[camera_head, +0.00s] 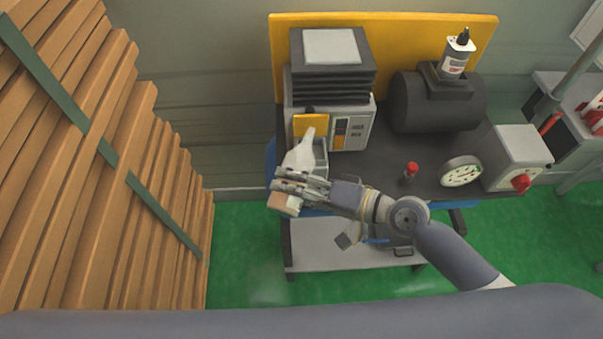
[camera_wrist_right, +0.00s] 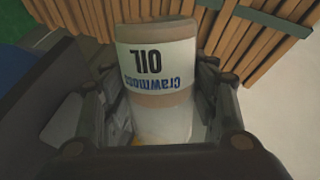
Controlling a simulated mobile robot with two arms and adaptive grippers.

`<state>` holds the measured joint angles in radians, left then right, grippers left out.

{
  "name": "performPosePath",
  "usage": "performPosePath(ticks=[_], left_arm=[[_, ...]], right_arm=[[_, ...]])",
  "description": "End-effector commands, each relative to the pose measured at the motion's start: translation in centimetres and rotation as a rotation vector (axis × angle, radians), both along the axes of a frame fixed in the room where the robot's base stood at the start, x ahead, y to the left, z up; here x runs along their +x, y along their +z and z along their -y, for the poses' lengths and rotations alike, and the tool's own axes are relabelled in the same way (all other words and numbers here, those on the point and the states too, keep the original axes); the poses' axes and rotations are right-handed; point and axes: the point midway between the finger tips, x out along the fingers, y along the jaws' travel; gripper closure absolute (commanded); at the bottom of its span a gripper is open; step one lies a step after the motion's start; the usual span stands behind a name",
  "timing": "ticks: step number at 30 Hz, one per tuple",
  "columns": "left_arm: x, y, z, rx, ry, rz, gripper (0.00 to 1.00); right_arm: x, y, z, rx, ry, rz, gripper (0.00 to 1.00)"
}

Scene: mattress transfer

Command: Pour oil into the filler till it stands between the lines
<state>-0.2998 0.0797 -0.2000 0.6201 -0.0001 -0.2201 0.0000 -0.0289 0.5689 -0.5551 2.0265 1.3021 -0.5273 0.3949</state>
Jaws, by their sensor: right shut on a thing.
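My right gripper (camera_head: 298,187) is shut on an oil bottle (camera_head: 303,152) at the left front of the bench. The bottle's pale spout points up the picture, toward a small grey open-topped box with a raised yellow flap (camera_head: 308,126), which looks like the filler. In the right wrist view the bottle (camera_wrist_right: 162,85) sits between the fingers, with its "OIL" label upside down. A dark window with orange marks (camera_head: 341,131) is on the machine beside the flap. I cannot make out an oil level, its lines or any stream. My left gripper is not in view.
The machine (camera_head: 331,72) and a dark motor (camera_head: 415,103) with a small bottle (camera_head: 455,58) on top stand on the bench (camera_head: 395,170). A red-topped part (camera_head: 411,171) and a dial (camera_head: 461,172) are right of my gripper. Stacked planks (camera_head: 90,170) stand at left.

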Motion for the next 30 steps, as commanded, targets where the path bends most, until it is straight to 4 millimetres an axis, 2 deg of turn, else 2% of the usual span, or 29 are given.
performPosePath(ticks=[6,10,14,18,22,30], left_arm=[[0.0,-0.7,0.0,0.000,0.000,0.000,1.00],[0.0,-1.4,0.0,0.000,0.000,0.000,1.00],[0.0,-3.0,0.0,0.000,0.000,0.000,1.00],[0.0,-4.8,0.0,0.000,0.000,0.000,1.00],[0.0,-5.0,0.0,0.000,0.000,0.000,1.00],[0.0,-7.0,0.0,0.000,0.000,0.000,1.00]], right_arm=[[0.5,-0.9,0.2,-0.059,-0.001,0.133,0.82],[1.2,-0.6,0.5,-0.097,-0.003,0.228,0.82],[2.5,-0.2,1.1,-0.163,-0.003,0.381,0.82],[4.0,0.8,1.8,-0.240,-0.005,0.564,0.82],[5.1,2.6,2.2,-0.279,-0.004,0.653,0.82],[7.4,5.2,3.2,-0.360,-0.005,0.844,0.82]])
